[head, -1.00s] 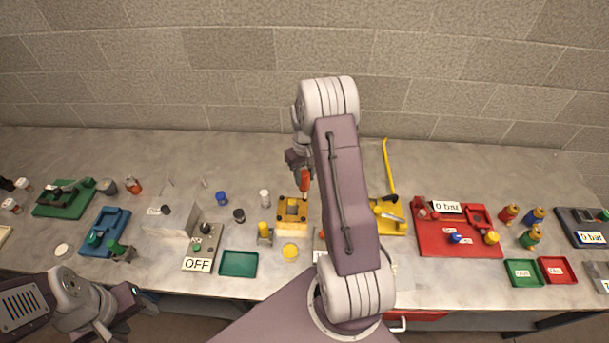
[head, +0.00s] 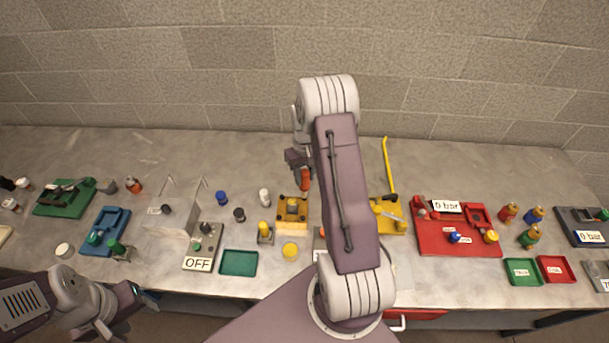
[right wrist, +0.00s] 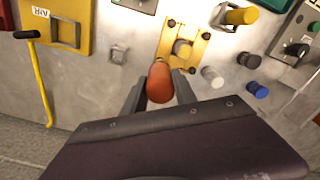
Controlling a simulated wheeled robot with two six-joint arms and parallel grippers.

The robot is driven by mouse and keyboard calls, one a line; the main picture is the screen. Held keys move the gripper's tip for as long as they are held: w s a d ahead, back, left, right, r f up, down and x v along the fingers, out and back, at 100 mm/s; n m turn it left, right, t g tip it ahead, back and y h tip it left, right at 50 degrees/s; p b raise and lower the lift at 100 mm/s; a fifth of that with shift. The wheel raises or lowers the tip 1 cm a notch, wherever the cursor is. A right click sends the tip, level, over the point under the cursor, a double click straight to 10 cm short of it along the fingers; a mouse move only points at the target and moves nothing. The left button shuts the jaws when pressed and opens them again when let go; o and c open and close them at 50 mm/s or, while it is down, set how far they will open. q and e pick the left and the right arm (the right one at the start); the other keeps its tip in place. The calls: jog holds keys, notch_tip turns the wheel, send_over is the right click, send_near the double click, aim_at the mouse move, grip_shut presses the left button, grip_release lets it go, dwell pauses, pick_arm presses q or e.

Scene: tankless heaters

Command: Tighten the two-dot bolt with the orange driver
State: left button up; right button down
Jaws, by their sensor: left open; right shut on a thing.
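My right gripper (right wrist: 160,92) is shut on the orange driver (right wrist: 160,80), whose rounded handle end faces the right wrist camera. In the head view the orange driver (head: 304,180) hangs at the right back corner of the yellow plate (head: 291,226). The yellow plate (right wrist: 199,46) has dark bolts near its corners and a raised middle part. The driver covers one corner in the right wrist view. The dot marks are too small to read, and the driver's tip is hidden. My left gripper (head: 134,296) is open and empty at the table's front left.
Small blue (head: 221,198), black (head: 239,215) and white (head: 264,197) pieces stand left of the plate. A green tray (head: 239,263) lies in front. A yellow base with a long lever (head: 388,165) and a red panel (head: 460,245) are to the right.

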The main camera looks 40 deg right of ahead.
jog(key=shift+f+b, duration=0.4)
jog(key=shift+f, duration=0.2)
dwell(1.8)
notch_tip(320, 180, up, 7)
jog(key=p, duration=0.6)
jog(key=shift+r, duration=0.1)
